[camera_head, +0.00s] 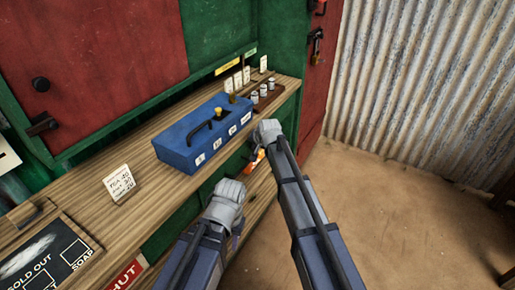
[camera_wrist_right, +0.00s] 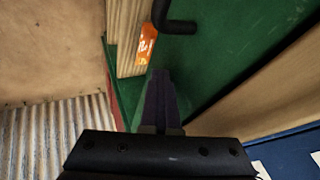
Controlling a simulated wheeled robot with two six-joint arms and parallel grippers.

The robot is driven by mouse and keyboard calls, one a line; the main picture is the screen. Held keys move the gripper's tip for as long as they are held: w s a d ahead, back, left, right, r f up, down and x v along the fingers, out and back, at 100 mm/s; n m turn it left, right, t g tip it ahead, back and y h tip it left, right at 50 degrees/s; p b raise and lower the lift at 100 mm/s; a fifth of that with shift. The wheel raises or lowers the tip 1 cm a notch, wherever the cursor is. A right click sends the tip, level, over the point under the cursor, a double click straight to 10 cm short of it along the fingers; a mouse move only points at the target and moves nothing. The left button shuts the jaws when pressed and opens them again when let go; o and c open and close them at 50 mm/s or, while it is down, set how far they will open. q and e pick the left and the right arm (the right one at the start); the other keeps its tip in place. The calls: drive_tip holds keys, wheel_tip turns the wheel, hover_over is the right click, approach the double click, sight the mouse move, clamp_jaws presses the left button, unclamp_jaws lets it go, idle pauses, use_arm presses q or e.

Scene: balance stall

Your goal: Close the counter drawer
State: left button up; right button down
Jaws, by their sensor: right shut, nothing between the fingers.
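The green front (camera_wrist_right: 225,45) below the counter carries a black bent handle (camera_wrist_right: 178,26) in the right wrist view; it looks like the counter drawer's front. I cannot tell how far out the drawer stands. In the head view the green front (camera_head: 232,172) is partly hidden by my arms. My right gripper (camera_wrist_right: 160,75) is shut and empty, its fingertips pointing toward the green front near an orange tag (camera_wrist_right: 146,44); contact cannot be judged. In the head view my right gripper (camera_head: 266,135) is at the counter's front edge. My left gripper (camera_head: 227,203) is lower, its fingers hidden.
A blue box (camera_head: 205,135) with a black handle stands on the wooden counter (camera_head: 150,190). A price card (camera_head: 119,182), small jars on a dark rack (camera_head: 268,97) and a sold-out board (camera_head: 45,258) are also there. Open floor (camera_head: 390,215) lies at the right.

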drive_tip(key=shift+w+a+r, duration=0.1)
drive_tip(key=shift+w+a, duration=0.1)
drive_tip(key=shift+a, duration=0.1)
use_arm(q)
wheel_tip(320, 180, up, 8)
drive_tip(key=d+p, duration=0.1)
drive_tip(key=p, duration=0.7)
use_arm(e)
drive_tip(key=s+d+r, duration=0.5)
drive_tip(key=s+r, duration=0.2)
drive_tip(key=s, duration=0.1)
drive_tip(key=shift+s+d+r, duration=0.2)
drive_tip(key=shift+d+r, duration=0.15)
drive_tip(key=shift+r, duration=0.05)
use_arm(q)
wheel_tip(320, 180, up, 6)
drive_tip(key=p, duration=0.6)
drive_tip(key=shift+r+p, duration=0.25)
drive_tip(key=shift+p, duration=0.05)
use_arm(e)
drive_tip(key=s+a+r+n+g+h, duration=0.1)
drive_tip(key=s+n+g, duration=0.2)
drive_tip(key=s, duration=1.2)
drive_tip(key=s+r+n+g+h, duration=0.1)
drive_tip(key=s+n+g, duration=0.3)
drive_tip(key=s, duration=1.1)
drive_tip(key=shift+a+r+n+h, duration=0.15)
drive_tip(key=shift+a+n+h, duration=0.25)
drive_tip(key=shift+n+h, duration=0.6)
